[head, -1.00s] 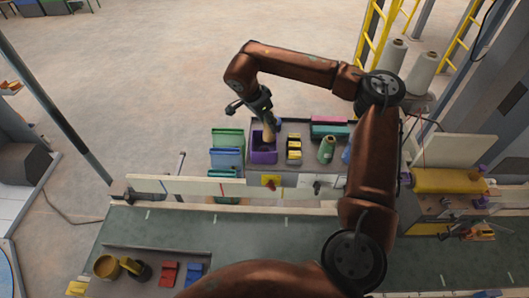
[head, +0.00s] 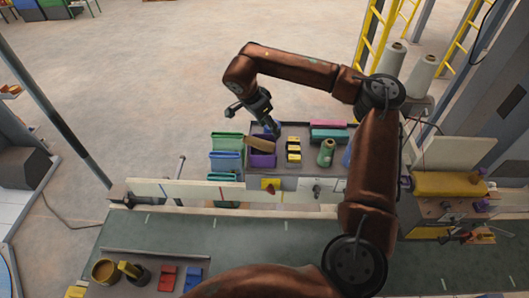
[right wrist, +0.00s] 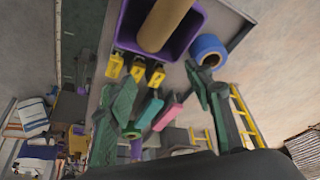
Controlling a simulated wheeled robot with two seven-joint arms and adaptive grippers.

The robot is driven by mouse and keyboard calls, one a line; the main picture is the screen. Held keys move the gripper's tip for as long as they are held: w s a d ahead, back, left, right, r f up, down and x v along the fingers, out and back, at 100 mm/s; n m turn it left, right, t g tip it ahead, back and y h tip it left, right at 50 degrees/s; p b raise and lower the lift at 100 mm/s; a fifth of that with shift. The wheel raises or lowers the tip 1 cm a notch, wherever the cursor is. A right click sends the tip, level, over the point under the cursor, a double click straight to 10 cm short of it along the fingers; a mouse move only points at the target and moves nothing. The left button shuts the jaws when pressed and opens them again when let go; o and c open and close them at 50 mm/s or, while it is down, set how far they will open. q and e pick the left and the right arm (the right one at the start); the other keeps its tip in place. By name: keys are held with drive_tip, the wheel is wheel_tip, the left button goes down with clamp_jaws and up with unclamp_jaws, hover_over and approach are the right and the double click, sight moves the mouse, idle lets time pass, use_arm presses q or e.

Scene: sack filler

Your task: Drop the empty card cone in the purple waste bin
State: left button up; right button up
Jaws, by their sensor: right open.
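The tan card cone (head: 259,144) is tilted at the purple waste bin (head: 262,161). In the head view its left end sticks out over the bin's left rim. In the right wrist view the cone (right wrist: 165,22) lies over the mouth of the purple bin (right wrist: 186,42); I cannot tell whether it is resting or still falling. My right gripper (head: 272,129) is above the back of the bin. In the wrist view its fingers (right wrist: 160,88) are spread apart with nothing held between them. My left gripper is out of view.
Green and blue bins (head: 227,142) stand left of the purple bin. Yellow pieces (head: 293,150), a green thread cone (head: 326,153) and pink and teal boxes (head: 329,130) are to its right. A blue roll (right wrist: 207,50) is close to the purple bin. A rail runs in front.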

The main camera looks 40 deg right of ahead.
drive_tip(key=v, duration=1.1)
drive_tip(key=shift+a, duration=0.1)
drive_tip(key=shift+f, duration=0.1)
